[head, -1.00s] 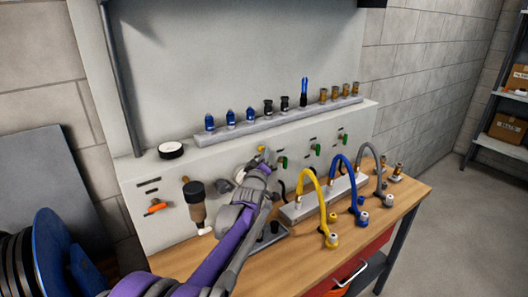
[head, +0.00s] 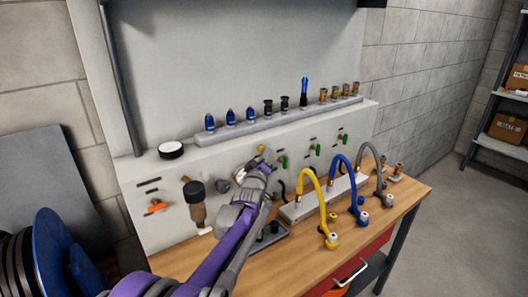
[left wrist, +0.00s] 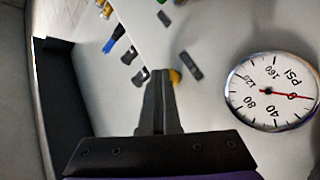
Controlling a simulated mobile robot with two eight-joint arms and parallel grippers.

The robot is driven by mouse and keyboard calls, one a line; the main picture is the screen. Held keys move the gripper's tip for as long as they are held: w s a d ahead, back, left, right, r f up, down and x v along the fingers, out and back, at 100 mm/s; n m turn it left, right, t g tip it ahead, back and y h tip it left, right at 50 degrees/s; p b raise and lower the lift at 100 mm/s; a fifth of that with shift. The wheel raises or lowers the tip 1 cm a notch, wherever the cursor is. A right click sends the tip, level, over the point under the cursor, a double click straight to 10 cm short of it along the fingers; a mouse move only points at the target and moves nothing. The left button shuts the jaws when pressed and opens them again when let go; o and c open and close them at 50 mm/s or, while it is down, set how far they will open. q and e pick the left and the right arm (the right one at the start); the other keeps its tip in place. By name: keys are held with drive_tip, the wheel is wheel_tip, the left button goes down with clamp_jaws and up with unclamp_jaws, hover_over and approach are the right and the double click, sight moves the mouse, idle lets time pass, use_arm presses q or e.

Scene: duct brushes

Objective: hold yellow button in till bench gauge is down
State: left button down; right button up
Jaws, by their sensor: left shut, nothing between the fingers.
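The yellow button (head: 261,149) is on the front of the pale panel, partly hidden by my left gripper. In the left wrist view a small part of the yellow button (left wrist: 175,76) shows beside the fingertips. My left gripper (head: 263,165) is shut and empty, its tips at the button. They look in contact, but how far the button is pressed is hidden. The round white gauge (left wrist: 272,92) is marked PSI, and its red needle lies at about 0. I cannot clearly make out the gauge in the head view. My right gripper is not in view.
A rail (head: 240,132) of blue, black and brass fittings runs along the panel top. Yellow (head: 320,205), blue (head: 352,190) and grey hoses curve over the wooden bench (head: 290,262), right of my arm. A brown-and-black fitting (head: 196,207) projects from the panel on the left.

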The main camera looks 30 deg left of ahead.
use_arm(q)
drive_tip(key=shift+s+d, duration=0.2)
drive_tip(key=shift+d, duration=0.25)
drive_tip(key=shift+s+d, duration=0.2)
drive_tip(key=shift+d, duration=0.25)
drive_tip(key=shift+s+d+b, duration=0.3)
drive_tip(key=shift+d, duration=0.45)
drive_tip(key=shift+s+d+b, duration=0.35)
drive_tip(key=shift+d, duration=0.45)
drive_tip(key=shift+s+d+b, duration=0.3)
drive_tip(key=shift+d, duration=0.45)
drive_tip(key=s+d+f+m+g+h+p, duration=0.1)
drive_tip(key=s+d+f+m+g+h, duration=0.2)
drive_tip(key=s+d, duration=0.4)
drive_tip(key=s+d+f+m+g+h+p, duration=0.2)
drive_tip(key=s+d+f+m+h, duration=0.15)
drive_tip(key=s+d+m, duration=0.35)
drive_tip(key=s+d+f+m+g, duration=0.1)
drive_tip(key=s+f+g, duration=0.1)
drive_tip(key=s+f, duration=0.2)
drive_tip(key=s+d+f+m+g+p, duration=0.1)
drive_tip(key=s+f, duration=0.4)
drive_tip(key=s, duration=0.6)
drive_tip(key=s+d+f+m+g, duration=0.2)
drive_tip(key=s+d+f+g, duration=0.1)
drive_tip(key=s, duration=0.4)
drive_tip(key=shift+s+d+f+g, duration=0.25)
drive_tip(key=shift+f+g, duration=0.25)
drive_tip(key=shift+f, duration=0.35)
